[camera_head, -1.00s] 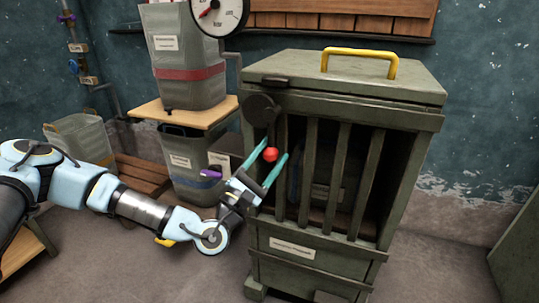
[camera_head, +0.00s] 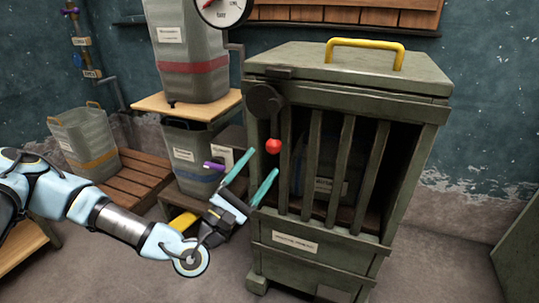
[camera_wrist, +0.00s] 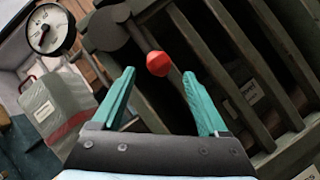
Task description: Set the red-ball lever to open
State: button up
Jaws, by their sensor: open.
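The red-ball lever (camera_head: 273,146) hangs from a dark round pivot (camera_head: 265,101) at the front left of a grey-green barred cabinet (camera_head: 350,94). Its red ball points down in the head view. In the wrist view the red ball (camera_wrist: 158,63) shows beyond and between the fingertips, with the dark arm leading up left to the pivot (camera_wrist: 104,27). My gripper (camera_head: 262,161) has teal fingers spread apart, with nothing between them. It is below and left of the ball, apart from it. In the wrist view my gripper (camera_wrist: 158,75) is also open and empty.
Vertical bars (camera_head: 346,165) cover the cabinet front beside the lever. A yellow handle (camera_head: 365,44) tops its lid. Stacked grey bins (camera_head: 188,50) stand to the left on a wooden shelf, with a pressure gauge (camera_head: 228,8) above. Open floor lies in front.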

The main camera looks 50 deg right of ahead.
jog(key=v, duration=0.4)
dwell(0.5)
